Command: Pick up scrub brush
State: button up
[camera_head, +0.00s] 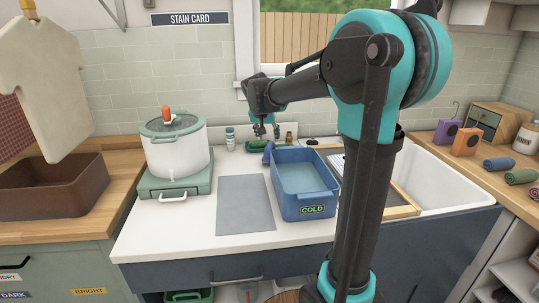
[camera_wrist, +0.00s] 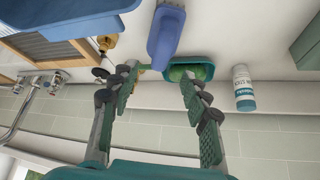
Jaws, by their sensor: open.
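A blue elongated object, which looks like the scrub brush (camera_wrist: 166,36), lies beside the blue basin; its bristles are not clearly visible. In the head view the scrub brush (camera_head: 268,153) shows small at the basin's back left corner. My gripper (camera_head: 263,132) is above the back of the counter, near the brush. In the wrist view my gripper (camera_wrist: 160,82) has its fingers spread with nothing between them. The brush's near end shows between and beyond the fingertips. I cannot tell the exact gap.
A green dish (camera_wrist: 204,72) holding a green piece lies close by the brush. A white bottle (camera_wrist: 243,88) and a small amber bottle (camera_wrist: 106,43) stand near. The blue basin (camera_head: 305,200) marked COLD is in front, a grey mat (camera_head: 245,205) left of it, and a white pot (camera_head: 178,155) farther left.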

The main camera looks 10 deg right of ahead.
aim_at(270, 144)
jog(key=shift+x, duration=3.95)
jog(key=shift+a+f, duration=0.1)
jog(key=shift+a, duration=0.05)
jog(key=shift+c, duration=0.4)
grip_shut()
